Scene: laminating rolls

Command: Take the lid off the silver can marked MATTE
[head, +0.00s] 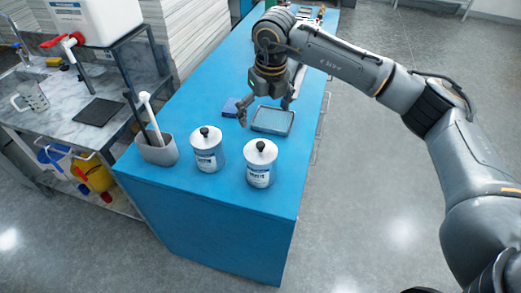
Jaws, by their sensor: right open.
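Two silver cans with lids and black knobs stand upright near the front of the blue bench: a left can (207,158) and a right can (259,175). Each has a white and blue label, and the lettering is too small to read surely, so I cannot tell which is marked MATTE. The left can's lid (207,138) and the right can's lid (261,152) are both on. My right gripper (265,112) is open and empty, pointing down over the bench behind the cans, apart from both. My left gripper is not in view.
A grey shallow tray (272,121) and a small blue block (230,107) lie by my right gripper. A grey holder (158,151) with upright tools stands left of the cans. The blue bench (215,218) is clear in front of the cans. A marble side table (60,115) is at left.

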